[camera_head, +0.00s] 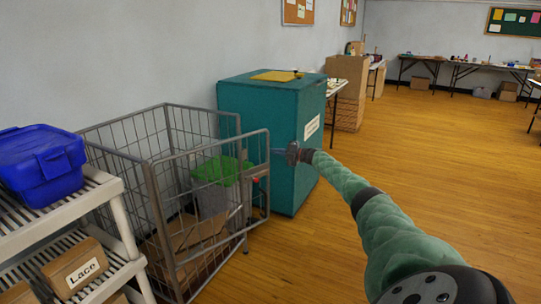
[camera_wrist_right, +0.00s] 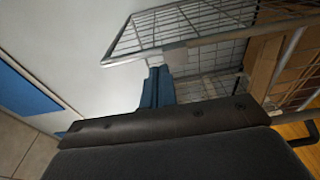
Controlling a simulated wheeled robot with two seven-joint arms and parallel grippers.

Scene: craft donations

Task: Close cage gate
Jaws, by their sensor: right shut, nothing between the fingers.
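The grey wire cage (camera_head: 112,161) stands against the wall at left. Its gate (camera_head: 215,151) is a framed mesh panel reaching right from the near post. The gate's free edge stands apart from the cage's far right post, so it looks partly open. My right gripper (camera_head: 277,151) is shut and empty, just right of that free edge at upper height. In the right wrist view, the closed fingers (camera_wrist_right: 158,72) are close to a grey plate on a wire panel (camera_wrist_right: 190,30); whether they touch I cannot tell. My left gripper is not in view.
A teal cabinet (camera_head: 262,105) stands close behind the gate. Inside the cage are a grey bin with green contents (camera_head: 218,172) and cardboard (camera_head: 190,238). A white shelf (camera_head: 110,190) with a blue box (camera_head: 42,165) stands near left. Wooden floor at right is clear.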

